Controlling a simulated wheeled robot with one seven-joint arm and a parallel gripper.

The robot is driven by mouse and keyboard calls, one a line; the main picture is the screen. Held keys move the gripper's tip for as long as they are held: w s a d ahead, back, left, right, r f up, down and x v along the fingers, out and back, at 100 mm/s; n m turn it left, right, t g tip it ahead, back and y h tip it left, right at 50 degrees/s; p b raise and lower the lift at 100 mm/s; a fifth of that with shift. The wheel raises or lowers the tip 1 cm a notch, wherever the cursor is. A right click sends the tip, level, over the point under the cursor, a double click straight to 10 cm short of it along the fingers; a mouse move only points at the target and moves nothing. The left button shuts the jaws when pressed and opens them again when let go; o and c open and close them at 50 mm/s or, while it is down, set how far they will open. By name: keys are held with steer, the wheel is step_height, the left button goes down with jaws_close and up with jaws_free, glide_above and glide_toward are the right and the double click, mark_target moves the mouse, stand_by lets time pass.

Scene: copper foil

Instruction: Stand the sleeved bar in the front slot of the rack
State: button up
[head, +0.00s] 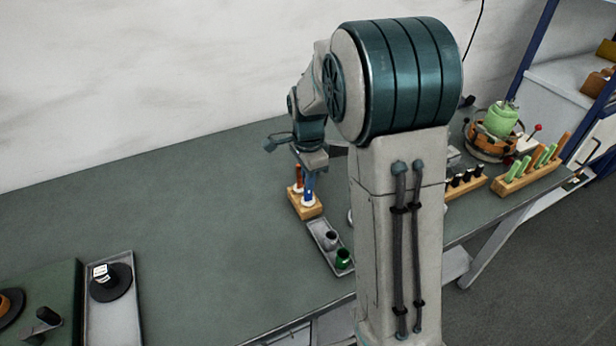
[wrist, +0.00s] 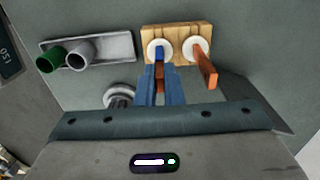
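The rack is a small wooden block (wrist: 206,31) with two white rings on top; it also shows in the head view (head: 304,208). A bare copper-coloured bar (wrist: 206,66) stands in the right ring in the wrist view. The sleeved bar, with a blue part (wrist: 159,53) low down and copper colour above, stands in the left ring, the one nearer the front in the head view. My gripper (wrist: 160,76) has its blue fingers on both sides of this bar, appearing closed against it. The seating depth in the ring is hidden.
A grey tray (head: 318,229) with a green cup (head: 343,258) and a grey cup (head: 331,239) lies just in front of the rack. A round metal piece (wrist: 120,94) is close to my gripper. Wooden holders (head: 535,175) stand far right. The table's left middle is clear.

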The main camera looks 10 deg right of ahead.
steer(key=o, duration=0.4)
steer(key=shift+o, duration=0.2)
step_height(320, 180, up, 14)
steer(key=shift+b, duration=0.3)
steer(key=o, duration=0.3)
steer(key=shift+f, duration=0.1)
steer(key=shift+o, duration=0.2)
steer(key=shift+r+p, duration=1.05)
steer(key=shift+r, duration=0.1)
stand_by(0.3)
step_height(320, 180, up, 7)
steer(key=p, duration=0.5)
steer(key=shift+f+p, duration=0.15)
steer(key=shift+p, duration=0.25)
